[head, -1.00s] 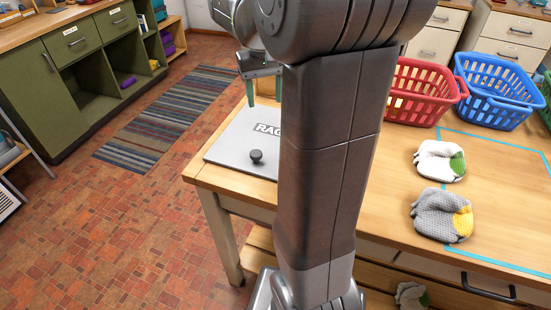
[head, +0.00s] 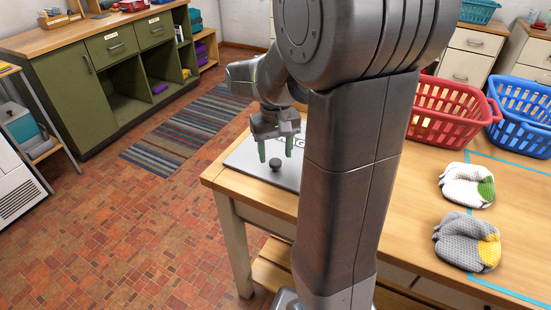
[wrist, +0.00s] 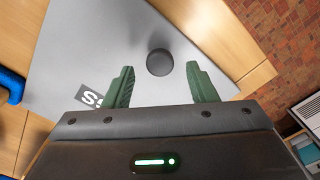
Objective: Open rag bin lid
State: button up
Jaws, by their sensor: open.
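The rag bin lid (head: 246,158) is a flat grey panel set in the wooden bench top at its left corner, lying closed. A dark round knob (head: 275,164) stands on it. My gripper (head: 276,150) is above the lid with its green fingers pointing down, open and empty. In the wrist view the knob (wrist: 160,62) lies beyond the fingertips, roughly between their lines. The grey lid (wrist: 100,50) fills much of that view, with part of its printed label (wrist: 92,97) showing. In the head view my arm hides the lid's right side.
A white-green glove bundle (head: 467,186) and a grey-yellow one (head: 467,242) lie on the bench (head: 425,225). A red basket (head: 448,115) and a blue basket (head: 522,118) stand behind them. Green cabinets (head: 70,95) stand at the back left.

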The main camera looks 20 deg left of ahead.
jog(key=shift+f, duration=1.2)
